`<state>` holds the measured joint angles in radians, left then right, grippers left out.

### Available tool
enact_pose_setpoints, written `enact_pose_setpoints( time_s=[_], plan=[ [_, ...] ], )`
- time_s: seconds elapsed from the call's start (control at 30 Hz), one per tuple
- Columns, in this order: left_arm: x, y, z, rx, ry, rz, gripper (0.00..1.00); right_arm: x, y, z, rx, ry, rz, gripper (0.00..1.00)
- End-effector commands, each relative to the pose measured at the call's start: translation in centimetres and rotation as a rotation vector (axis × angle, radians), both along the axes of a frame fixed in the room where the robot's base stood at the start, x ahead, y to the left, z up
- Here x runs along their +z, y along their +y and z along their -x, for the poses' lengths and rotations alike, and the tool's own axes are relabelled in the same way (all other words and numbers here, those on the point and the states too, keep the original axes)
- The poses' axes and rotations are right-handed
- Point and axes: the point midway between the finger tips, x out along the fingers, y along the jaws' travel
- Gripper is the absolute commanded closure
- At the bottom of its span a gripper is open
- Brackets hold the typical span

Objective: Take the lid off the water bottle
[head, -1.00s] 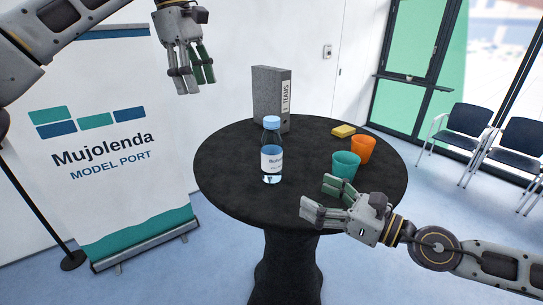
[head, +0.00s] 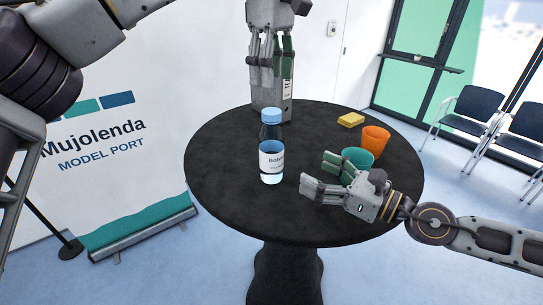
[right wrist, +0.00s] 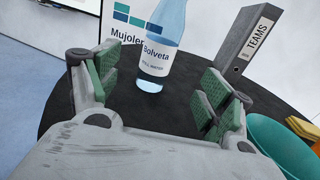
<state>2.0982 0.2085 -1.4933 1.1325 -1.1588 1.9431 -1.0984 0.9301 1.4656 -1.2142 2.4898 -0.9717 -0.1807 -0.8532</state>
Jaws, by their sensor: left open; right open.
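A clear water bottle (head: 271,150) with a light blue lid (head: 272,113) stands upright on the round black table (head: 240,215). The lid is on it. In the right wrist view the bottle (right wrist: 160,50) is ahead, beyond the fingers, and its top is cut off by the frame edge. My left gripper (head: 270,72) is open and empty, pointing down above the table, higher in the picture than the lid and apart from it. My right gripper (head: 318,175) is open and empty, low over the table to the right of the bottle, its green pads (right wrist: 158,92) apart and not touching it.
A teal cup (head: 357,157) stands just behind my right gripper, with an orange cup (head: 375,140) and a yellow sponge (head: 351,119) beyond. A grey binder (head: 287,103) stands behind the bottle, partly hidden by my left gripper. The table's front left is clear.

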Motion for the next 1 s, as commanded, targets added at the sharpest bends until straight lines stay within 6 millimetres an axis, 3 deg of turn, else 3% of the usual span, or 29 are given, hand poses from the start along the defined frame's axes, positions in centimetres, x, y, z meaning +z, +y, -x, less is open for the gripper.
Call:
enact_pose_setpoints(
  time_s=[1.0],
  plan=[
    [0.0,0.1,0.0,0.001,0.001,0.001,0.43,0.1,1.9,-1.6,-0.001,-0.002,-0.002,0.20]
  ],
)
